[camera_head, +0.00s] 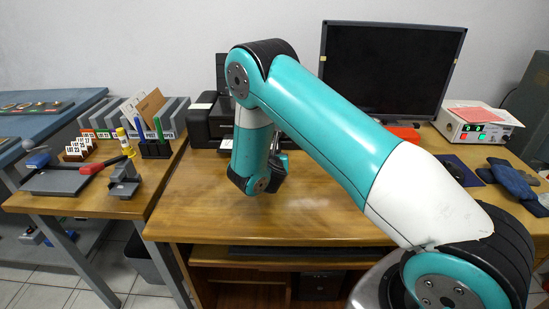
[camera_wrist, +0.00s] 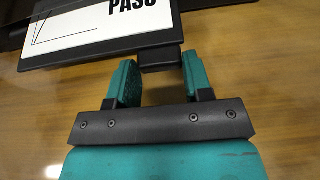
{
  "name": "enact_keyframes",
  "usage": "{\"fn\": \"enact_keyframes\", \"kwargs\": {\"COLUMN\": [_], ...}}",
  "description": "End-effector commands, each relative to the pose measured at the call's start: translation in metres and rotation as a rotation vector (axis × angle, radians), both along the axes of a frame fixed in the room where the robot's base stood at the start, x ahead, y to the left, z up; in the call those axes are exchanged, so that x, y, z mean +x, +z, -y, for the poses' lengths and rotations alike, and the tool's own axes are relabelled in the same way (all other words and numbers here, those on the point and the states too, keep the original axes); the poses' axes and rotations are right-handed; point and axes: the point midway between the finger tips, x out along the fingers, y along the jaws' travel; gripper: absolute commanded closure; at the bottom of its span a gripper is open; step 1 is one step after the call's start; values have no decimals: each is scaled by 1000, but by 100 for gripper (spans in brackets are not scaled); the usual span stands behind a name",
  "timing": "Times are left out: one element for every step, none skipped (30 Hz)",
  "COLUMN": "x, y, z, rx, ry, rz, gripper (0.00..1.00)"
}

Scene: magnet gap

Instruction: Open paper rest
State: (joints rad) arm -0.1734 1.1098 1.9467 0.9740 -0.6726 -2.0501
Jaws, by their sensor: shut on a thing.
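The black printer (camera_head: 205,125) stands at the back of the wooden desk, partly hidden behind my arm. In the wrist view, a dark flat paper rest (camera_wrist: 110,56) holds a white sheet (camera_wrist: 85,25) printed with "PASS". A small black tab (camera_wrist: 160,62) sticks out from its near edge. In the head view my arm hides most of the printer's front, so I cannot tell there how far the rest is out.
A large monitor (camera_head: 390,70) stands behind my arm, with a white control box (camera_head: 478,125) to its right. Dark blue gloves (camera_head: 510,178) lie at the desk's right. A side table (camera_head: 90,203) with tools and file holders stands left. The desk's front middle is clear.

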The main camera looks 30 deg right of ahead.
Motion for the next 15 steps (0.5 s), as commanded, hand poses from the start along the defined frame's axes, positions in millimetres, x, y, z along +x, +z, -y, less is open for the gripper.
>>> {"fn": "enact_keyframes", "kwargs": {"x": [3, 3, 2, 2, 2, 2, 1, 1, 1, 1, 1, 1, 1, 0, -1], "y": [1, 1, 1, 1, 1, 1, 1, 1, 1, 1, 1, 1, 1, 1, 1], "z": [-3, -2, -1, 0, 1, 2, 3, 3, 4, 4, 4, 4, 3, 2, 1], "rx": [8, 8, 8, 8, 9, 8, 8, 8, 8, 8, 8, 9, 8, 8, 9], "ry": [10, 9, 8, 7, 5, 4, 4, 2, 1, 1, 1, 1, 2, 2, 3], "rz": [10, 10, 11, 10, 11, 10, 10, 11, 10, 10, 10, 9, 9, 9, 8], "gripper": [96, 49, 40, 33, 28, 28, 28, 28, 28, 28, 28, 28, 28, 28, 28]}}
